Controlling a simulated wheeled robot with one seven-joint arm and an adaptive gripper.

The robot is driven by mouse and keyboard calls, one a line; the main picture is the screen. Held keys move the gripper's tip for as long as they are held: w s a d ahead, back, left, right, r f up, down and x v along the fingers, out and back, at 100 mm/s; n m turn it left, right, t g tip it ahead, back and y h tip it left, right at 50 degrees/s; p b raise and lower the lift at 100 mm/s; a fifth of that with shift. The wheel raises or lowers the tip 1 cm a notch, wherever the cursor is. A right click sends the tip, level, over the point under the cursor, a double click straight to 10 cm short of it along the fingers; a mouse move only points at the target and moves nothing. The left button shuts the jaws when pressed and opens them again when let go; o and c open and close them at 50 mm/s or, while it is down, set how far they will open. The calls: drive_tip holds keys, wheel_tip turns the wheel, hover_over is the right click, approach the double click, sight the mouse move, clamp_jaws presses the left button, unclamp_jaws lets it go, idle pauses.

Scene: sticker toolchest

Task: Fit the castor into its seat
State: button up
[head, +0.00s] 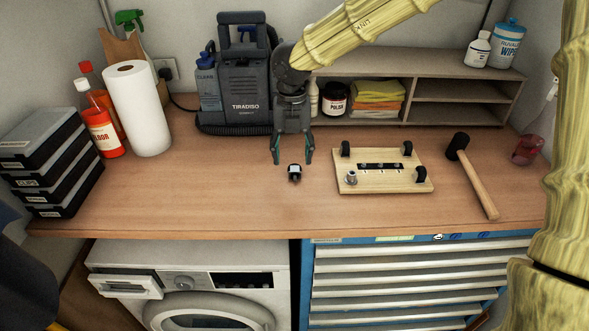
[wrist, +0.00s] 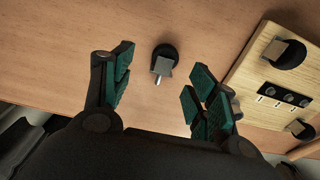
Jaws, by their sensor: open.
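The loose castor (head: 294,175), black with a pale metal plate and pin, stands on the worktop left of the wooden board (head: 380,185). In the wrist view the castor (wrist: 165,52) shows just beyond and between the fingertips, apart from them. My gripper (head: 293,160) is open and empty, pointing down over the castor; its green-padded fingers also show in the wrist view (wrist: 160,72). The board carries black castors at its back left (head: 345,148), back right (head: 407,148) and front right (head: 420,174) corners. A metal seat (head: 351,178) with no castor is at its front left corner.
A mallet (head: 475,177) lies right of the board. A grey carpet cleaner (head: 235,92) and shelf (head: 440,62) stand behind. Stacked cases (head: 45,165), red bottles (head: 103,132) and a paper roll (head: 138,110) are at left. The worktop in front of the paper roll is clear.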

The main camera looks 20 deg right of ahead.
sight(295, 168)
drive_tip(key=shift+w+d+f+p, duration=0.2)
drive_tip(key=shift+f+p, duration=0.1)
drive_tip(key=shift+f, duration=0.3)
drive_tip(key=shift+w+d+f+p, duration=0.1)
drive_tip(key=shift+w+f+p, duration=0.15)
drive_tip(key=shift+f, duration=0.3)
drive_tip(key=shift+s+f+p, duration=0.35)
drive_tip(key=shift+s+f, duration=0.45)
drive_tip(key=shift+f, duration=0.1)
drive_tip(key=shift+w+f, duration=0.45)
drive_tip(key=shift+w, duration=0.05)
drive_tip(key=shift+s+r, duration=0.2)
drive_tip(key=shift+s, duration=0.1)
drive_tip(key=c, duration=1.1)
